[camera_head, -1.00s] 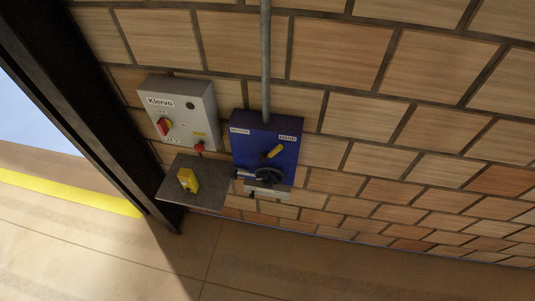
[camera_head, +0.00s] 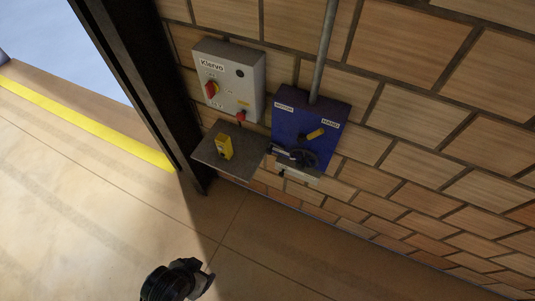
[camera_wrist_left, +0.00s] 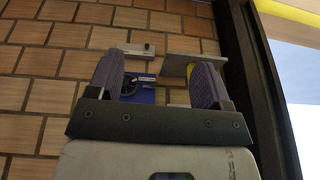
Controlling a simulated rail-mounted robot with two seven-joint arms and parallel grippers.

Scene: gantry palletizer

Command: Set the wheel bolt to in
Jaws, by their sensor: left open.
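A blue box (camera_head: 308,112) with a yellow lever (camera_head: 316,134) hangs on the brick wall, with a dark handwheel (camera_head: 304,158) at its lower front. Below the wheel a pale plate (camera_head: 301,176) carries a small dark knob (camera_head: 282,172), which looks like the wheel bolt; its setting is too small to read. In the left wrist view the pale plate (camera_wrist_left: 128,48), its knob (camera_wrist_left: 147,46) and the handwheel (camera_wrist_left: 129,85) show beyond my fingers. My left gripper (camera_wrist_left: 157,72) is open and empty, apart from the wall. It shows low in the head view (camera_head: 195,280).
A grey control box (camera_head: 228,82) with a red switch hangs left of the blue box. A dark shelf (camera_head: 243,164) with a yellow block (camera_head: 225,147) juts out below it. A dark post (camera_head: 150,95) stands left; the floor is clear.

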